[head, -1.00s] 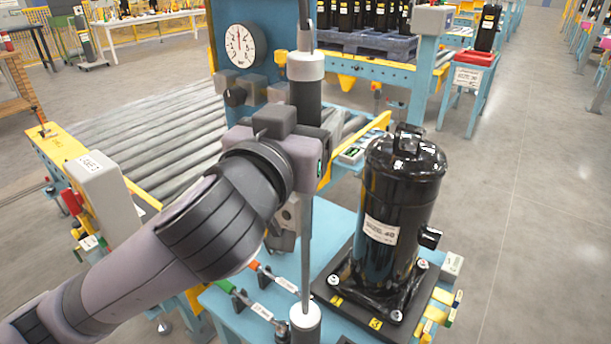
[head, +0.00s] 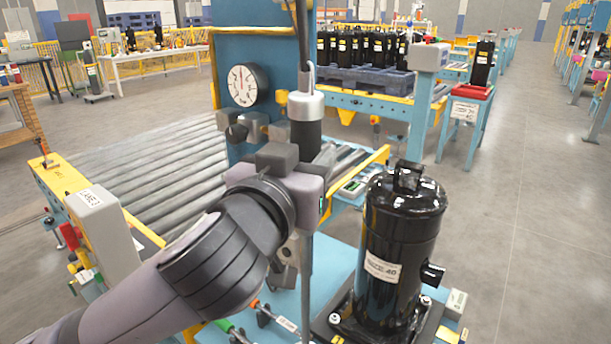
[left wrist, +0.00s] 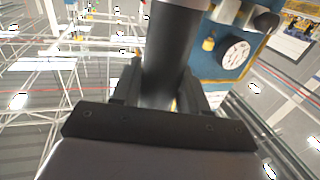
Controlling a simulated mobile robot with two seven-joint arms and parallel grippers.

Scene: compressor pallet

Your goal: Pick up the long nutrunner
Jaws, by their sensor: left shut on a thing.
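The long nutrunner (head: 306,118) stands upright in the head view, with a dark and light-grey body and a long thin grey shaft below. My left gripper (head: 308,160) is shut on it around the dark lower body, which partly hides the grip. In the left wrist view, the nutrunner's dark cylinder (left wrist: 172,45) sits between the two fingers of the left gripper (left wrist: 162,85). The shaft's lower end is out of the frame. My right gripper is not in view.
A black compressor (head: 400,240) stands on a dark base just right of the nutrunner's shaft. A blue panel with a round gauge (head: 248,84) stands behind. A roller conveyor (head: 150,165) lies to the left. Tools with green and red parts (head: 262,308) lie below.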

